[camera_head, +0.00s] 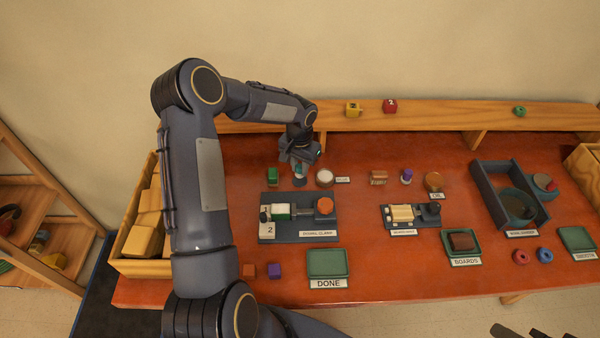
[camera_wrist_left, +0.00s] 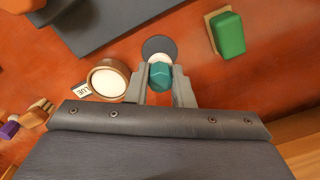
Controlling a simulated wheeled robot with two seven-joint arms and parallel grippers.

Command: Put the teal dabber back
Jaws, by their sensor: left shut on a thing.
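My left gripper (camera_head: 299,160) is low over the back of the red-brown bench. In the left wrist view its two fingers (camera_wrist_left: 160,88) are shut on the teal dabber (camera_wrist_left: 160,75), whose faceted teal top shows between them. A dark round disc (camera_wrist_left: 156,46) with a pale part shows just beyond the dabber; I cannot tell whether the dabber touches it. The wooden-rimmed glue pot (camera_head: 324,177) with a white top stands close beside the gripper. It also shows in the left wrist view (camera_wrist_left: 109,80).
A green block (camera_head: 272,175) stands left of the gripper. A dark clamp fixture (camera_head: 290,237) lies in front. A green DONE tray (camera_head: 327,263) sits at the front edge. A back ledge (camera_head: 430,117) carries small blocks. Bare bench lies between the clamp and the fixture (camera_head: 409,226) to its right.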

